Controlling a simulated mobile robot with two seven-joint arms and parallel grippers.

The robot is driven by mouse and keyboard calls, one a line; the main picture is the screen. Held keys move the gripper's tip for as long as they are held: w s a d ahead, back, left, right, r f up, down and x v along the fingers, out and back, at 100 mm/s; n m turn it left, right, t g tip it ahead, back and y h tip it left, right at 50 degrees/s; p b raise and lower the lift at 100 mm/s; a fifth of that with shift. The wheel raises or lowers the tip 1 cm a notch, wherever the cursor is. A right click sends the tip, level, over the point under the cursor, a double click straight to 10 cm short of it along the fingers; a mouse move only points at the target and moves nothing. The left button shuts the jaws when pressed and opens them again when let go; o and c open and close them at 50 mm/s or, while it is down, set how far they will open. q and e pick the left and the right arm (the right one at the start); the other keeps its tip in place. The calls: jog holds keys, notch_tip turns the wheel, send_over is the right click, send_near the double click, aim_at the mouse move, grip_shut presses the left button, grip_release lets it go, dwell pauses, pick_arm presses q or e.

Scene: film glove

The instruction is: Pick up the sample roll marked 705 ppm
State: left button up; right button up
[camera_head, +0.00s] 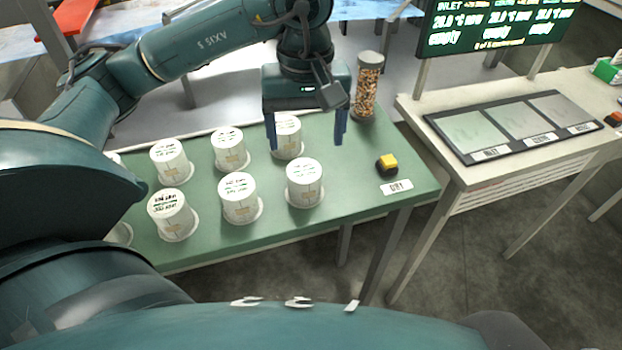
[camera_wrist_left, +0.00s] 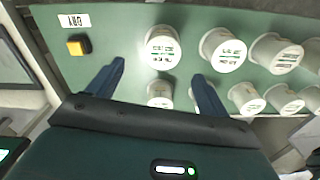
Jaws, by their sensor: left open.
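Several white sample rolls with printed tops stand in two rows on the green table (camera_head: 330,232). The front right roll (camera_head: 305,183) shows in the left wrist view (camera_wrist_left: 162,48) just beyond the fingertips. The back right roll (camera_head: 288,140) is partly hidden by my left gripper and shows between its fingers in the wrist view (camera_wrist_left: 160,93). Other rolls are front middle (camera_head: 239,197), front left (camera_head: 172,214), back middle (camera_head: 230,149) and back left (camera_head: 170,161). The ppm marks are too small to read. My left gripper (camera_head: 306,138) is open, empty, pointing down above the back right roll. My right gripper is not visible.
A jar of brown granules (camera_head: 367,88) stands close right of my left gripper. A yellow button (camera_head: 387,164) and a DRY label (camera_head: 397,187) are at the table's right end. A pale side table holds a three-panel tray (camera_head: 515,127) below a screen (camera_head: 500,22) reading "empty".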

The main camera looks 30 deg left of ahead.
aim_at(304, 170)
pick_arm(q)
notch_tip(304, 170, down, 4)
jog(key=shift+r, duration=0.2)
jog(key=shift+s+a+f+p, duration=0.1)
jog(key=shift+f+p, duration=0.1)
jog(key=shift+f, duration=1.15)
jog(key=shift+s+a+f+p, duration=0.1)
jog(key=shift+f+p, duration=0.05)
jog(key=shift+f, duration=1.2)
jog(key=shift+c, duration=0.2)
jog(key=c, duration=1.1)
